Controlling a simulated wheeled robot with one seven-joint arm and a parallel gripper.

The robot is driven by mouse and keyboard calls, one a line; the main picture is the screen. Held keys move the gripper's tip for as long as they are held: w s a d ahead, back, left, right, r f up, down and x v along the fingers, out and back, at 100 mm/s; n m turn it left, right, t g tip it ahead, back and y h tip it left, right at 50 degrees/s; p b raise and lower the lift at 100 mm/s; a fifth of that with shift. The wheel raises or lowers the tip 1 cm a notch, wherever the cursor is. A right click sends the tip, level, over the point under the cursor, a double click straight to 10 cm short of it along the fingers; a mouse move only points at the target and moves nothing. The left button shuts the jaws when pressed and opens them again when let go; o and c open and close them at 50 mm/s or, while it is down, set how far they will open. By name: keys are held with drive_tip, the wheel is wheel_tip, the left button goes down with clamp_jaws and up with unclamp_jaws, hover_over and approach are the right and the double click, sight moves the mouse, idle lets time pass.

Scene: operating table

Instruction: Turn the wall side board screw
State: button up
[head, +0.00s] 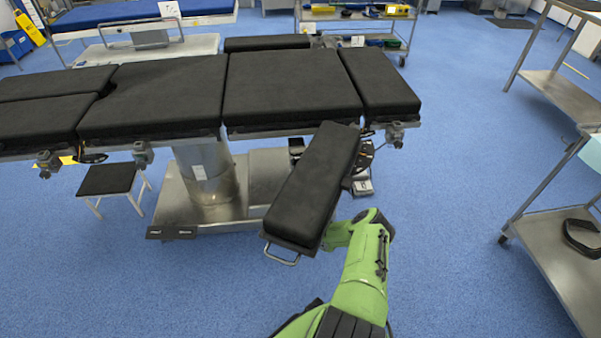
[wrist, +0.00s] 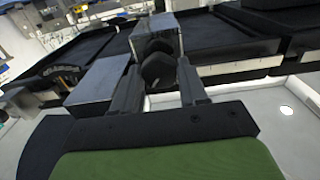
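The side board (head: 315,190) is a long black pad sticking out from the near edge of the operating table (head: 290,85), with a metal loop at its near end. My green arm reaches up along the board's right side in the head view; my gripper and the screw are hidden there. In the wrist view, a black screw knob (wrist: 157,67) sits at a square metal clamp block (wrist: 156,31). My gripper (wrist: 160,88) is open, with one finger on each side of the knob. I cannot tell whether the fingers touch it.
The table's metal base (head: 210,190) stands behind the side board. Other rail clamps (head: 395,132) hang along the table edge. A small black stool (head: 108,180) is at the left. A metal cart (head: 560,250) stands at the right; the blue floor between is clear.

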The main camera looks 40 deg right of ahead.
drive_tip(key=c, duration=0.6)
drive_tip(key=shift+m, duration=0.4)
drive_tip(key=m, duration=2.5)
drive_tip(key=shift+s+d+f+b, duration=0.1)
drive_tip(key=shift+f+b, duration=0.3)
drive_tip(key=shift+m, duration=0.3)
drive_tip(key=o, duration=1.1)
